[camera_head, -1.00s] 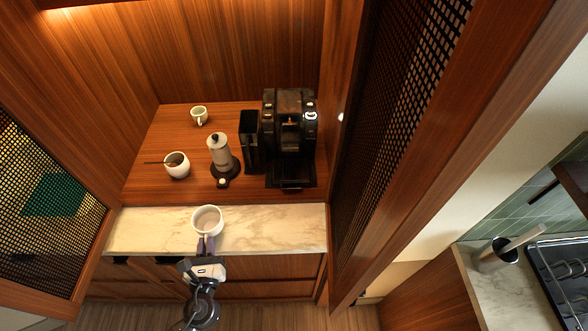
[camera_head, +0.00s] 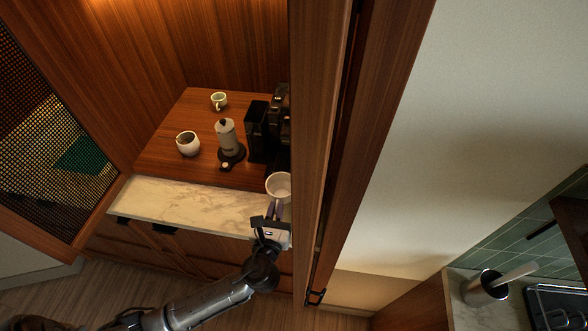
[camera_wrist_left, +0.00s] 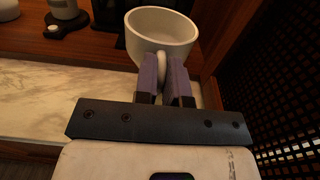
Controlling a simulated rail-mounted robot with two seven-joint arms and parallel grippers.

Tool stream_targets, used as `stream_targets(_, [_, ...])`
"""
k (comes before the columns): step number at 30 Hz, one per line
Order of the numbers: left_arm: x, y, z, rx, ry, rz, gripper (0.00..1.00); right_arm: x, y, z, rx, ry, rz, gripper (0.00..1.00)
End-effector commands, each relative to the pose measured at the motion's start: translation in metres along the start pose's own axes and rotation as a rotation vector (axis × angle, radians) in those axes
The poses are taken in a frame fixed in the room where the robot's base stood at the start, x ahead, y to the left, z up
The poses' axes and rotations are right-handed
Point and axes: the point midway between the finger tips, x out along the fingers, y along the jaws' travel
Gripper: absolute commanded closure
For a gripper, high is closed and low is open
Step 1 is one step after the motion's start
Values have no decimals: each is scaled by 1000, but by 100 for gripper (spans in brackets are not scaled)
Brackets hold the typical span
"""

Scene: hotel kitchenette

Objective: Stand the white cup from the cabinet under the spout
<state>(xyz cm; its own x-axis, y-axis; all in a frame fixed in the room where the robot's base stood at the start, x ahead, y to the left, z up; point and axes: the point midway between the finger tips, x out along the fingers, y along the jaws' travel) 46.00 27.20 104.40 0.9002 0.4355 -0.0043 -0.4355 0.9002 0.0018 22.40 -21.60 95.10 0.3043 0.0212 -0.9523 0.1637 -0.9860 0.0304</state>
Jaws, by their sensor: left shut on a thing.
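The white cup (camera_head: 279,185) is upright, with its open top up, above the right end of the marble counter. My left gripper (camera_head: 277,210) is shut on the cup's handle from the front. In the left wrist view the purple finger pads (camera_wrist_left: 167,75) pinch the handle, and the cup (camera_wrist_left: 160,38) stands just beyond them. The black coffee machine (camera_head: 280,112) is behind the cup on the wooden shelf. The door edge hides most of the machine, and its spout cannot be made out. My right gripper is out of view.
The cabinet's right door (camera_head: 325,150) is close beside the cup; its mesh (camera_wrist_left: 285,80) shows in the wrist view. A moka pot (camera_head: 227,138), a white bowl (camera_head: 188,143) and a small greenish cup (camera_head: 219,99) stand left on the shelf. The marble counter (camera_head: 185,203) is clear.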

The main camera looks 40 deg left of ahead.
Motion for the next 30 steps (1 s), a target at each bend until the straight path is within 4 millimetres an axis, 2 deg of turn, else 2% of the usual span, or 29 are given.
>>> stream_targets(3, [32,0,2,1,-6,1,100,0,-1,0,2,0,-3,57])
stream_targets(9, [75,-1,1,0,-4,0,100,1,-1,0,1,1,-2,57])
stream_targets(15, [98,-1,1,-1,-2,-2,100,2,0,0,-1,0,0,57])
stream_targets(21, [108,-1,1,0,-2,-1,100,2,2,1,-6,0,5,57])
stream_targets(29, [146,0,2,-1,-3,0,100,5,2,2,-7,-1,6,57])
stream_targets(30, [143,-1,-7,-1,1,-2,100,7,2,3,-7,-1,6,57])
